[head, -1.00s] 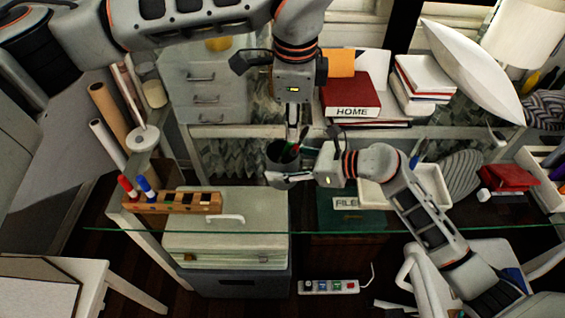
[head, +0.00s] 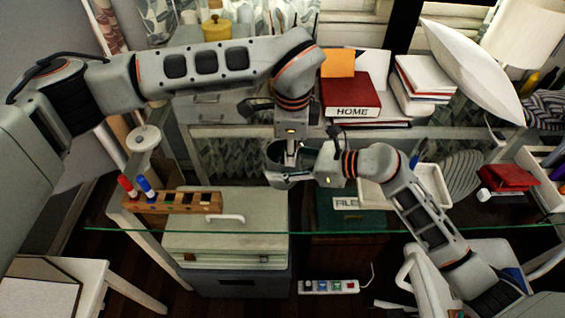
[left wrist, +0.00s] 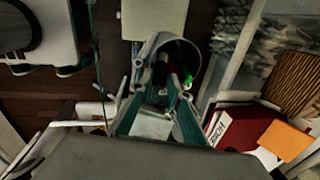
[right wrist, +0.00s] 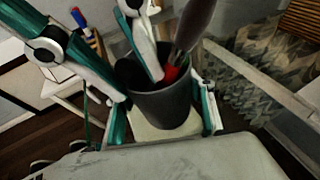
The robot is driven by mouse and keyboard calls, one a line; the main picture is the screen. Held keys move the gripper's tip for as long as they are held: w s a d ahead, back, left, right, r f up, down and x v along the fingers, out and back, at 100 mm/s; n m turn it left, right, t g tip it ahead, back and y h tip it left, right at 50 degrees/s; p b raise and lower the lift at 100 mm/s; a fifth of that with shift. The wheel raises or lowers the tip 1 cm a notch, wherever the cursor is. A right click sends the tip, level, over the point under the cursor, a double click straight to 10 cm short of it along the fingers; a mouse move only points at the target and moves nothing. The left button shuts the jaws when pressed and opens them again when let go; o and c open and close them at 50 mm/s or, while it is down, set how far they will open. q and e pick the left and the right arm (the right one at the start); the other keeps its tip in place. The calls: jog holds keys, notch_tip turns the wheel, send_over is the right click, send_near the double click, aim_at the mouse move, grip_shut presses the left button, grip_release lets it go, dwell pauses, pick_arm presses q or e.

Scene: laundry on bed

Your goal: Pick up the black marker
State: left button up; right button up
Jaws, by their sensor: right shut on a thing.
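A dark grey cup (right wrist: 160,108) stands between the fingers of my right gripper (right wrist: 165,112), which is shut on it. It also shows in the head view (head: 280,180). A red pen (right wrist: 171,74) and a green-ended pen (left wrist: 187,80) are in the cup. A dark shape between them and the left finger may be the black marker, but I cannot tell it clearly. My left gripper (left wrist: 158,90) reaches down from above into the cup's mouth. Its fingers look apart, partly hiding the cup's contents.
Red books (head: 352,95) lie behind the cup. A white tray (head: 432,183) is to the right, partly behind my right arm.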

pick_arm(q)
jog(key=shift+f, duration=0.1)
grip_shut()
notch_tip(320, 180, up, 10)
jog(key=shift+r, duration=0.1)
dwell(0.4)
